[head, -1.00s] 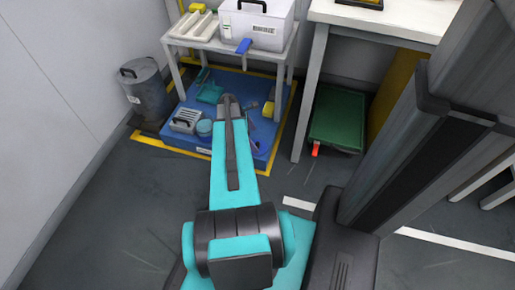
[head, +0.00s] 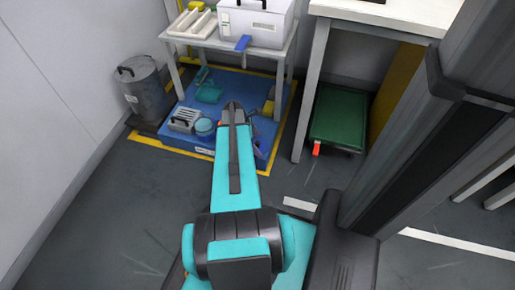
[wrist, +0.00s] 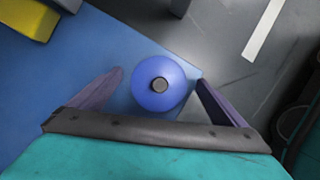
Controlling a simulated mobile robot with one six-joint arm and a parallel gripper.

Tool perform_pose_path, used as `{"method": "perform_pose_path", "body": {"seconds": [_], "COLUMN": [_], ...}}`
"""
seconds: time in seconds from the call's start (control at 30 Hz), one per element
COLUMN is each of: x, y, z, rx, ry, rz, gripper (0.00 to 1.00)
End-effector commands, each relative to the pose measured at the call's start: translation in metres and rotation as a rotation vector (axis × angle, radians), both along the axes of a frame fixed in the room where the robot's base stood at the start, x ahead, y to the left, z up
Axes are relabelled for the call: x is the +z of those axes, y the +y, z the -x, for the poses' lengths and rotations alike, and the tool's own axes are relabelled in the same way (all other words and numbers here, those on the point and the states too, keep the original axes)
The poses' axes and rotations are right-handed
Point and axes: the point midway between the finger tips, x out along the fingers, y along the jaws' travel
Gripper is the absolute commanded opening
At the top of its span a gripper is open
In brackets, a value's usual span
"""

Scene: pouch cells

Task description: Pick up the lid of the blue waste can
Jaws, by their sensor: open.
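The lid of the blue waste can (wrist: 160,84) shows in the wrist view as a round blue disc with a dark knob at its centre, seen from above. My gripper (wrist: 159,76) is open, with one finger on each side of the lid and visible gaps to it. No finger touches it. The can's body is hidden beneath the lid.
The can is near a corner of the blue mat (wrist: 60,110). A yellow object (wrist: 28,18) lies on the mat. In the head view, a grey bin (head: 143,92) stands at left, a white table (head: 205,35) behind, and a green crate (head: 338,118) at right.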

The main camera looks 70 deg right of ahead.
Motion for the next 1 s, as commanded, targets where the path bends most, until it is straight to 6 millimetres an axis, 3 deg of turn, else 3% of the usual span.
{"method": "perform_pose_path", "body": {"seconds": [0.63,0.67,0.9,1.0], "x": [-0.0047,-0.0047,-0.0047,-0.0047], "y": [-0.0006,-0.0006,-0.0005,-0.0006], "z": [0.0014,0.0013,0.0011,0.001], "rx": [0.001,0.001,0.001,0.001], "ry": [0.0,0.0,0.0,0.0], "rz": [0.0,0.0,0.0,0.0], "gripper": [0.96,0.94,0.54,0.52]}}
